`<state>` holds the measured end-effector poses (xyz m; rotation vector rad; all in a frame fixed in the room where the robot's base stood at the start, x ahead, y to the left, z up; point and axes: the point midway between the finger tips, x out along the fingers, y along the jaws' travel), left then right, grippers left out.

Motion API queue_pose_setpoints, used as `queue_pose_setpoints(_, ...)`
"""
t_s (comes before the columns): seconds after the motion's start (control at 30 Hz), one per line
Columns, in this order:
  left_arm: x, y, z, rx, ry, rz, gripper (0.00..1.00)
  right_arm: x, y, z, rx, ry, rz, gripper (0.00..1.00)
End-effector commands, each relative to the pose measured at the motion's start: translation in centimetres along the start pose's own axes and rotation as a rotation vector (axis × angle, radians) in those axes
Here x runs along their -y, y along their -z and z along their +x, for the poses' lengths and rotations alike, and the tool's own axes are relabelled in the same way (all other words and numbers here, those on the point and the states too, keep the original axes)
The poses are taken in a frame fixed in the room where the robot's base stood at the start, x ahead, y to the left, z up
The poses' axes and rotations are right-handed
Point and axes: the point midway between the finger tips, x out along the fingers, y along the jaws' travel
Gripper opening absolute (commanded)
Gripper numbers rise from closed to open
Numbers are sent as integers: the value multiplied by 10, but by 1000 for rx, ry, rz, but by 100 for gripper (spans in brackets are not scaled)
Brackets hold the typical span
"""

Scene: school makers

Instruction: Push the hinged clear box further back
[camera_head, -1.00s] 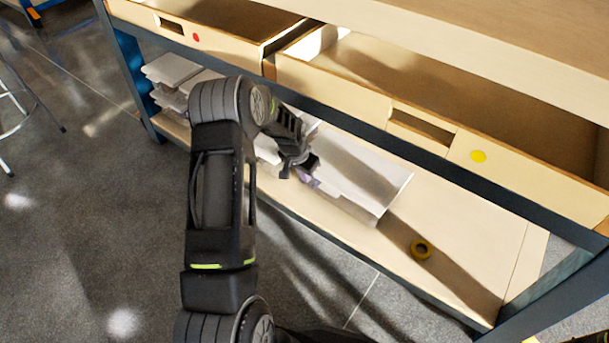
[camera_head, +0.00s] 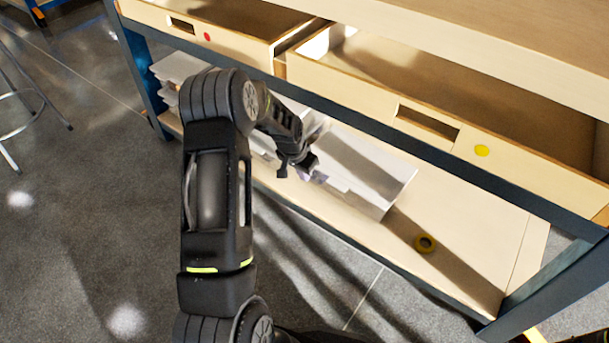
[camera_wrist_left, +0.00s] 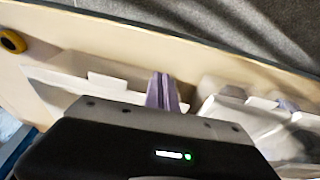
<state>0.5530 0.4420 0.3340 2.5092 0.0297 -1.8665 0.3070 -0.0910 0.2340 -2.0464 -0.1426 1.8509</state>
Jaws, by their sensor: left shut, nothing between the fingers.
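A pale, clear-looking box (camera_head: 378,172) lies on the lower shelf under the drawers, with its front edge near the shelf's front. It is the likely hinged box, but its hinge cannot be made out. It also shows in the left wrist view (camera_wrist_left: 105,72). My left gripper (camera_head: 308,175) is shut and empty at the box's front left; I cannot tell if it touches. Its purple fingertips (camera_wrist_left: 163,92) show together in the wrist view, between the box and other pale pieces. My right gripper is not in view.
Other pale clear containers (camera_wrist_left: 265,120) lie beside the gripper. A pale stack (camera_head: 178,68) sits at the shelf's left end. Two open drawers (camera_head: 400,110) overhang the shelf.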

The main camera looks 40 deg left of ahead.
Motion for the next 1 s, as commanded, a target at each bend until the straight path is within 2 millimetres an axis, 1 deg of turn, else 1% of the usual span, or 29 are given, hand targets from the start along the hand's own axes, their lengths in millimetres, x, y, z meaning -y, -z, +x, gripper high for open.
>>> queue_pose_setpoints(0.03,1,2,-15,-1,2,-1,0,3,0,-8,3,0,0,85)
queue_pose_setpoints(0.2,1,2,-48,-2,2,0,0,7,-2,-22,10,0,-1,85)
queue_pose_setpoints(0.3,0,1,-61,0,1,0,0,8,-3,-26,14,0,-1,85)
queue_pose_setpoints(0.4,0,0,-68,0,1,0,0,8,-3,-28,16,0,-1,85)
queue_pose_setpoints(0.77,1,0,-69,1,1,-1,0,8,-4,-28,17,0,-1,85)
queue_pose_setpoints(0.83,4,-3,-69,3,3,-6,0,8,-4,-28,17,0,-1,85)
queue_pose_setpoints(0.87,7,-5,-69,6,5,-13,0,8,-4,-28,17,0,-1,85)
queue_pose_setpoints(0.93,16,-19,-63,26,7,-37,0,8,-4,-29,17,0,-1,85)
queue_pose_setpoints(0.97,21,-29,-57,42,5,-51,0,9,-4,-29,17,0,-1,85)
queue_pose_setpoints(1.0,26,-46,-47,70,-1,-73,0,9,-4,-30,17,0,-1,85)
